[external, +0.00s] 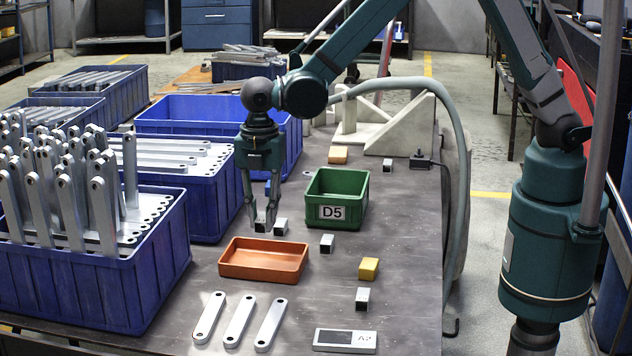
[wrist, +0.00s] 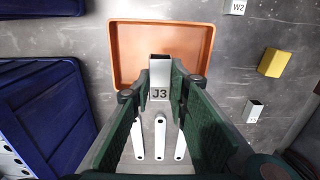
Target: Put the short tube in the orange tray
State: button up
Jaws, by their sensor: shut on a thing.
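The short tube (wrist: 160,78) is a small silver square tube marked J3, held between my fingertips. It also shows in the external view (external: 261,219). My gripper (external: 260,224) points down and is shut on it. The shallow orange tray (external: 263,270) lies on the table; its empty floor shows. In the wrist view, the tube overlaps the near part of the orange tray (wrist: 124,50). In the external view my fingertips are above the tray's far edge. The exact height is hard to tell.
The green D5 bin (external: 351,208) is behind. Three flat links (external: 239,320) lie in front; blue crates (external: 150,270) stand left.

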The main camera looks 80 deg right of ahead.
aim_at(263, 253)
dwell(0.3)
jog(key=shift+f+b, duration=0.75)
jog(key=shift+f, duration=2.4)
jog(key=shift+f+b, duration=0.45)
jog(key=shift+f, duration=1.4)
jog(key=shift+f, duration=0.15)
jog(key=o, duration=0.9)
jog(key=shift+c, duration=0.2)
jog(key=shift+o, duration=0.3)
notch_tip(263, 253, up, 12)
jog(key=shift+r+p, duration=0.15)
jog(key=shift+p, duration=1.1)
